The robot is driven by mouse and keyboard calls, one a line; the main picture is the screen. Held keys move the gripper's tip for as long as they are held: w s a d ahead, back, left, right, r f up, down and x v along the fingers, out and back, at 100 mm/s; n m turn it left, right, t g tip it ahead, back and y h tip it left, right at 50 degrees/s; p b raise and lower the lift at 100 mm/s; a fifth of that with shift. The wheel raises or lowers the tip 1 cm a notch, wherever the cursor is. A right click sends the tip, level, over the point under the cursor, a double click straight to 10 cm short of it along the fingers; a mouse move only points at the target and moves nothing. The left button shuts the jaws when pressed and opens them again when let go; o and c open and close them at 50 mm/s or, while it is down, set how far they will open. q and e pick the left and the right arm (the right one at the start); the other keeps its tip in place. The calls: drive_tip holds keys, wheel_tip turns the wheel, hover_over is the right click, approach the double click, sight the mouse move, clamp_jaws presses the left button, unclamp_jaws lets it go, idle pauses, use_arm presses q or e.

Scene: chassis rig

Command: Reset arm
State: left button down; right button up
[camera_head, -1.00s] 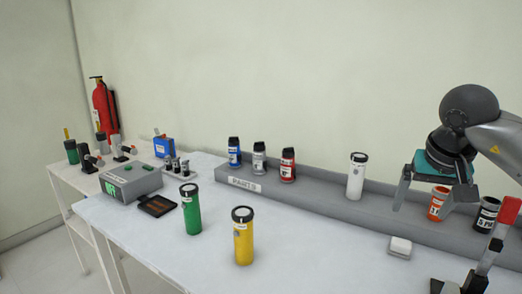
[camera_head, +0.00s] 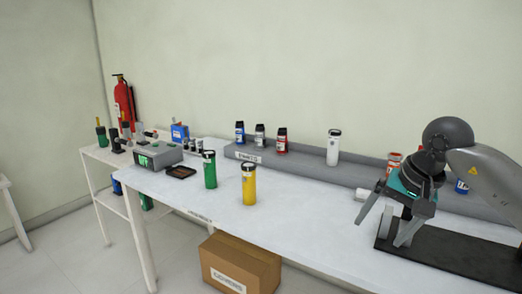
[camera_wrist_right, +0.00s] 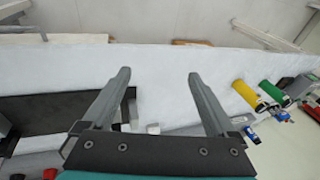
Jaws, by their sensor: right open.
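My right gripper (camera_head: 381,232) is at the right of the head view, above the white table (camera_head: 300,215) near a black plate. Its two fingers are spread and hold nothing. In the right wrist view, the open fingers (camera_wrist_right: 158,85) point over the white tabletop with a clear gap between them. The right arm comes in from the right edge and hides part of the grey rack (camera_head: 300,166) and some containers behind it. My left gripper is not in view.
A green container (camera_head: 209,170) and a yellow container (camera_head: 249,184) stand on the table. A white container (camera_head: 333,147) and several others stand on the rack. A black plate (camera_head: 455,255) lies at the right. A cardboard box (camera_head: 240,265) sits below. The middle table is clear.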

drive_tip(key=w+a+f+m+y, duration=0.2)
drive_tip(key=a+f+m+y, duration=0.85)
drive_tip(key=a+m, duration=0.35)
drive_tip(key=s+d+f+m+t+h, duration=0.2)
drive_tip(key=d+f+m+t+h, duration=0.1)
drive_tip(key=f+m, duration=0.65)
drive_tip(key=s+d+f+m+t+h, duration=0.1)
drive_tip(key=d+f+m+t+h, duration=0.15)
drive_tip(key=f+m, duration=0.75)
drive_tip(key=s+d+f+m+t+h, duration=0.2)
drive_tip(key=f+m+t, duration=0.2)
drive_tip(key=f+m, duration=0.6)
drive_tip(key=s+d+f+m+g+h, duration=0.3)
drive_tip(key=s+f+m+g+h, duration=0.1)
drive_tip(key=s+f+m, duration=0.8)
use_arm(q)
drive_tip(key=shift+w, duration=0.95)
use_arm(e)
drive_tip(key=s+f+m+g, duration=0.3)
drive_tip(key=s+f+m, duration=0.1)
drive_tip(key=s, duration=1)
drive_tip(key=s+f+m+g+h, duration=0.1)
drive_tip(key=s+f+m+g, duration=0.2)
drive_tip(key=s, duration=1.1)
drive_tip(key=shift+s+a+f+m+g, duration=0.15)
drive_tip(key=shift+a+f+m+g, duration=0.2)
drive_tip(key=shift+f+g, duration=0.3)
